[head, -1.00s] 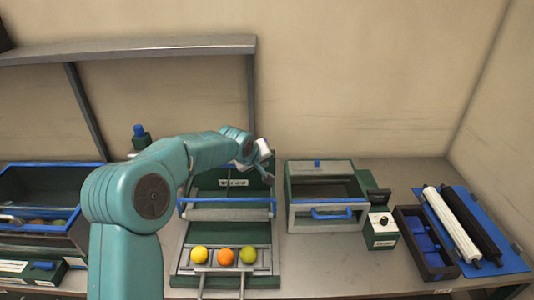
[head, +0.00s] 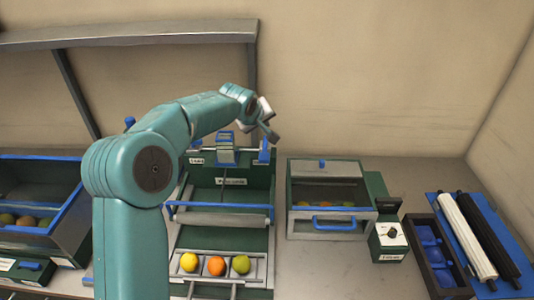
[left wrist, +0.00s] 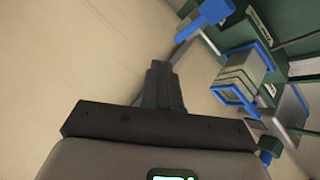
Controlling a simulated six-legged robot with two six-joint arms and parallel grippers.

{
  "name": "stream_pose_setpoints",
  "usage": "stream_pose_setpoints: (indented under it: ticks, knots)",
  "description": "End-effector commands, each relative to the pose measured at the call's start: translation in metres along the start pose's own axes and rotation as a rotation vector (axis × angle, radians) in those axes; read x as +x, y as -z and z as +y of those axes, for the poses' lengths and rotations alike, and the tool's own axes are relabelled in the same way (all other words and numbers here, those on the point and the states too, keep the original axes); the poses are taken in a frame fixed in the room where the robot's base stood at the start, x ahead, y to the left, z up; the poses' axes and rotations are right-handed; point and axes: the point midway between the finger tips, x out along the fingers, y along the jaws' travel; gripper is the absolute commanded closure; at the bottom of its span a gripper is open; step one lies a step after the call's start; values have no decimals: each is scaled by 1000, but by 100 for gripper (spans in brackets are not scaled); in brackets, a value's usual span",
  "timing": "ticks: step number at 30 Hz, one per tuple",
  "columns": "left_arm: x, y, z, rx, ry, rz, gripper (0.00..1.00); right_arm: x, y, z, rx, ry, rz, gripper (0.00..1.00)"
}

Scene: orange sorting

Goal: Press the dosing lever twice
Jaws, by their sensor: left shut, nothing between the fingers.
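A green station (head: 240,200) stands below my left arm, with a grey blue-rimmed box (head: 226,150) at its back. A blue upright part (head: 263,152) is right of that box, and a blue knob (head: 130,122) shows behind my arm at the left. I cannot tell which blue part is the dosing lever. My left gripper (head: 268,120) is shut and empty, raised above the station's back right, apart from it. In the left wrist view its fingers (left wrist: 160,75) point at the wall; a blue paddle-like part (left wrist: 205,20) and the blue-rimmed box (left wrist: 240,85) are at the right.
Yellow, orange and green fruits sit in the front rack (head: 258,268). A blue-handled box (head: 330,225), a green dial unit (head: 389,238), a dark tray (head: 420,225) and a blue mat with rollers (head: 512,232) stand right. A fruit bin (head: 50,238) is left; a shelf (head: 130,40) hangs above.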

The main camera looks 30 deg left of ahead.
Motion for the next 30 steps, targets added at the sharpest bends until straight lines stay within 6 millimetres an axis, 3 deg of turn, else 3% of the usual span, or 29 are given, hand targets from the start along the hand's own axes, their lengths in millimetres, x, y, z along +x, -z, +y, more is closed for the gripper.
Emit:
stream_pose_setpoints:
  ticks: [8, 14, 24, 30]
  knots:
    - [-2, -4, -2, 0, 1, -1, 100, 0, 0, 0, 0, 0, 0, 57]
    - [12, -14, -11, 1, 2, -3, 100, 1, 0, 0, 0, 0, 0, 57]
    - [52, -40, -37, 0, 0, 0, 100, 32, 1, 12, 0, 0, 0, 57]
    - [61, -46, -42, 0, -1, 0, 100, 47, 1, 17, 0, 0, 0, 57]
